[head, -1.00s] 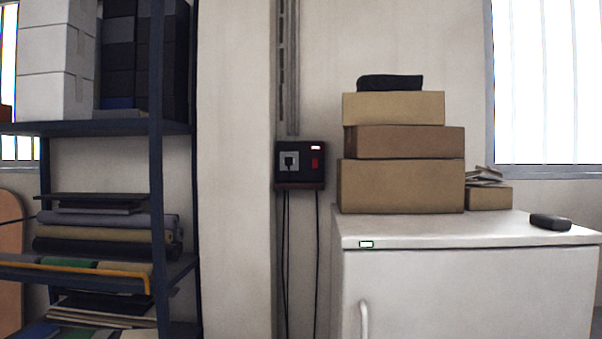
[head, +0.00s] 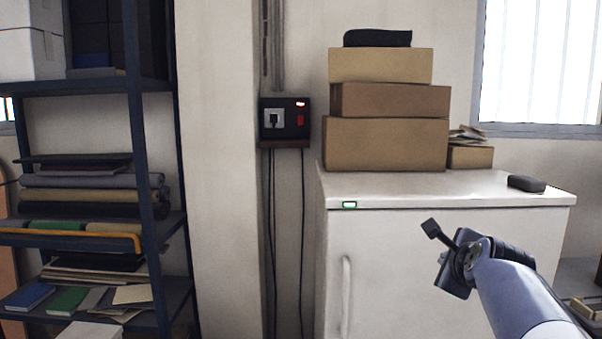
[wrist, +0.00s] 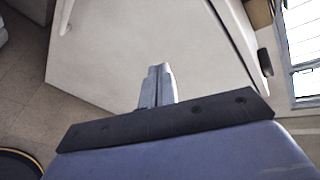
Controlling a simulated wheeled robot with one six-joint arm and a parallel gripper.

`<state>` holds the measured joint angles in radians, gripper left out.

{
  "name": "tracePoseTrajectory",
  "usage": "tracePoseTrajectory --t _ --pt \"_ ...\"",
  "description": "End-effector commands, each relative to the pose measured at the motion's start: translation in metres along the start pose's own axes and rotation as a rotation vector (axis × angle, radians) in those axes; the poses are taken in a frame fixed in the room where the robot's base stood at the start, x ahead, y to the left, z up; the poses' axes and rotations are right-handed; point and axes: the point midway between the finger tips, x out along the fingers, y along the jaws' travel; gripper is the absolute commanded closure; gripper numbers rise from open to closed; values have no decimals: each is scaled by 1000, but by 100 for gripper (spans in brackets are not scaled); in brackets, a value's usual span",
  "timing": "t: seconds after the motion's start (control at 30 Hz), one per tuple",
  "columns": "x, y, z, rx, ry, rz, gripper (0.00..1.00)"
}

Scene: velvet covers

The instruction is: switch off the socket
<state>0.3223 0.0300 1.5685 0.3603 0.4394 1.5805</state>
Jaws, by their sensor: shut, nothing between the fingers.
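The socket (head: 285,122) is a dark box on the wall, left of the white cabinet. A plug sits in its pale outlet plate (head: 273,119). Two cords hang beneath. My gripper (wrist: 159,68) is shut and empty in the wrist view, in front of the cabinet. In the head view my arm reaches in from the lower right, well right of and below the socket, apart from it. The socket is not in the wrist view.
The white cabinet (head: 430,240) carries stacked cardboard boxes (head: 385,144) and a small dark object (head: 526,183). A blue metal shelf (head: 140,150) with rolls and boxes stands at left. The wall in front of the socket looks clear.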

Motion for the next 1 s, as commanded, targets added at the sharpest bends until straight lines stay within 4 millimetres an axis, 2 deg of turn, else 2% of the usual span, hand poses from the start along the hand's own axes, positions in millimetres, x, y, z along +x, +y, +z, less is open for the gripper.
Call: tracePoseTrajectory --t 0.03,0.2,0.3,0.4,0.5,0.6,1.0 --pt "4 -40 -3 136 -1 -73 100" --pt "6 -151 -18 598 -76 -310 100" --pt "1 -202 -29 820 -149 -423 100" --pt "-6 -240 -39 987 -222 -505 100" --pt "-12 -264 -46 1096 -279 -556 100" --pt "-15 -275 -49 1153 -313 -580 100" --pt "-16 -278 -50 1170 -322 -585 100"
